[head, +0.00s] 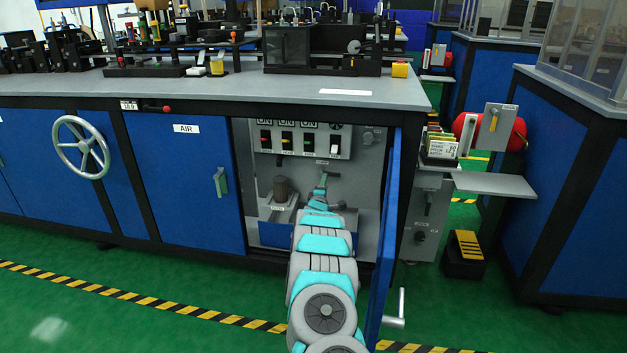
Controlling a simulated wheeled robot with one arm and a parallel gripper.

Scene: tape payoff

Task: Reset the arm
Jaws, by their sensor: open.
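My arm reaches from the bottom of the head view into an open cabinet (370,215) under the long bench. My gripper (323,181) is at the far end of the arm, small in the picture, in front of the cabinet's grey back wall and below the switch panel (268,158). The jaws are open, and I see nothing held between them. Whether the gripper touches a fitting behind it cannot be told. My arm hides part of the cabinet's lower inside.
The blue cabinet door (392,225) stands open close to the right of my arm, its handle (399,310) low. A brown cylinder (282,190) stands left of my gripper. A handwheel (81,145) is on the bench front. Green floor is free at left.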

